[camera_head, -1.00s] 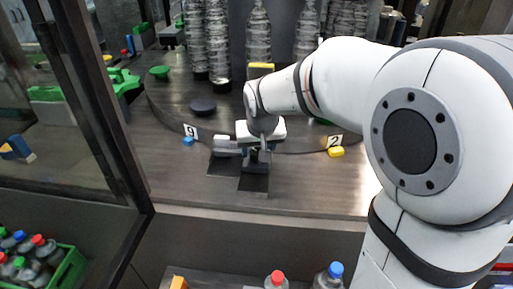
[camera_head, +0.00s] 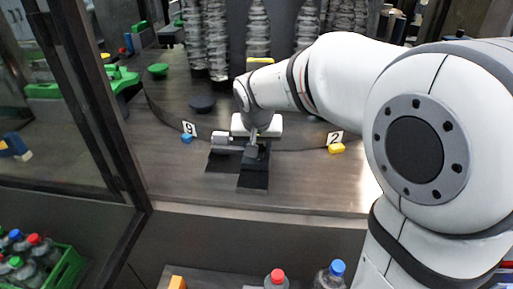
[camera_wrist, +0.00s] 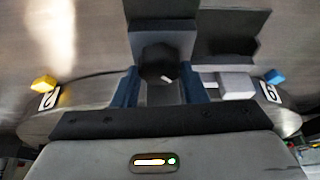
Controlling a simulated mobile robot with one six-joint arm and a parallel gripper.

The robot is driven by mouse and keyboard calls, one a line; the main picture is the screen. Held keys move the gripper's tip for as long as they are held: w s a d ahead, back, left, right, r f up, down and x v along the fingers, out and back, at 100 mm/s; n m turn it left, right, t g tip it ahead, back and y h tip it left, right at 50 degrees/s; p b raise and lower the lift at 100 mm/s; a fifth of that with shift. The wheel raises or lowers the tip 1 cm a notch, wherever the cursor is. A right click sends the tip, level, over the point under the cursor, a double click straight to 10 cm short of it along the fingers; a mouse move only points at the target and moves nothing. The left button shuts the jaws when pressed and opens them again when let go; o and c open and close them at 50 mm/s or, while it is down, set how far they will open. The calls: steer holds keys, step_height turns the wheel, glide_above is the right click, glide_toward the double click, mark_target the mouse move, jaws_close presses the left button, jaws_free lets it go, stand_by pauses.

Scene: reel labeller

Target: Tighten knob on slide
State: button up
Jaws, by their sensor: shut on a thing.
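In the wrist view a black knob (camera_wrist: 158,62) sits between the two blue-grey fingers of my gripper (camera_wrist: 157,84), which is shut on it. The dark slide (camera_wrist: 162,12) lies beyond the knob, with a light grey block (camera_wrist: 236,84) to the right. In the head view my gripper (camera_head: 251,151) is low over the slide's dark base plates (camera_head: 254,181), and the grey block (camera_head: 221,137) is at its left. The knob is hidden there by the gripper.
A blue knob (camera_head: 186,138) by the "9" label and a yellow knob (camera_head: 336,148) by the "2" label flank the slide. A black disc (camera_head: 202,104) lies behind. Several wrapped bottle stacks (camera_head: 258,35) stand at the back. The table's front strip is clear.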

steer(key=m+h+b, duration=0.1)
steer(key=m, duration=0.1)
steer(key=m+b, duration=0.2)
steer(key=shift+a+f+h, duration=0.1)
steer(key=shift+f+h, duration=0.05)
steer(key=shift+h, duration=0.25)
steer(key=shift+m+g+h+b, duration=0.65)
steer(key=shift+m+b, duration=0.25)
steer(key=shift+m, duration=1.3)
steer(key=shift+r, duration=0.2)
steer(key=o, duration=1)
steer(key=v, duration=0.7)
steer(key=shift+a+r, duration=0.15)
steer(key=shift+r, duration=0.25)
